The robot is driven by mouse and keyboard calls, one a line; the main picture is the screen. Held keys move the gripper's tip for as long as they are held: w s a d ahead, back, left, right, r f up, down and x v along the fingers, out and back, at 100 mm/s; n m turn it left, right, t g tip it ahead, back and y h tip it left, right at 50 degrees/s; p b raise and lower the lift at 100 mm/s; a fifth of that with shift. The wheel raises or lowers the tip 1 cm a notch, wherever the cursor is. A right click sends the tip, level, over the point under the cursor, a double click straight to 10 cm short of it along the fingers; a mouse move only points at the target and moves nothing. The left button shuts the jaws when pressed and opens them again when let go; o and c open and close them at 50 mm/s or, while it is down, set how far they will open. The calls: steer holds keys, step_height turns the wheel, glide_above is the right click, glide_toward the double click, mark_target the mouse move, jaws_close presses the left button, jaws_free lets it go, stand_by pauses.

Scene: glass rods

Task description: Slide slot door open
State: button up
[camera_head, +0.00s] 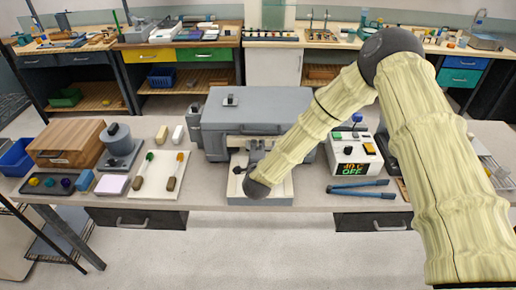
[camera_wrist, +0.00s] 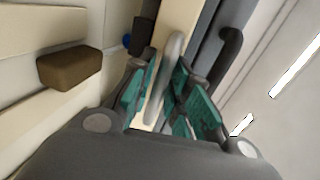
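The grey box-like machine (camera_head: 258,104) stands at the middle of the bench, with a slot in its front face where my arm reaches. My sleeved arm comes from the right and hides part of this front. My gripper (camera_wrist: 166,78) shows in the wrist view with its teal-padded fingers apart. A grey bar-like handle (camera_wrist: 174,50) runs between the fingers, and a narrow gap shows beside it on the left. Firm contact on both sides cannot be made out. The slot door itself is hard to tell apart from the machine front.
A meter reading OFF (camera_head: 354,157) and blue-handled pliers (camera_head: 360,189) lie right of the machine. A white board with brushes (camera_head: 158,176), a wooden box (camera_head: 67,144) and a grey stand (camera_head: 119,148) are at left. A brown block (camera_wrist: 70,68) shows near my gripper.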

jaws_close()
steer(key=shift+f+b, duration=0.35)
steer(key=shift+b, duration=0.8)
steer(key=shift+r, duration=0.1)
steer(key=o, duration=0.6)
jaws_free()
steer(key=v, duration=1.2)
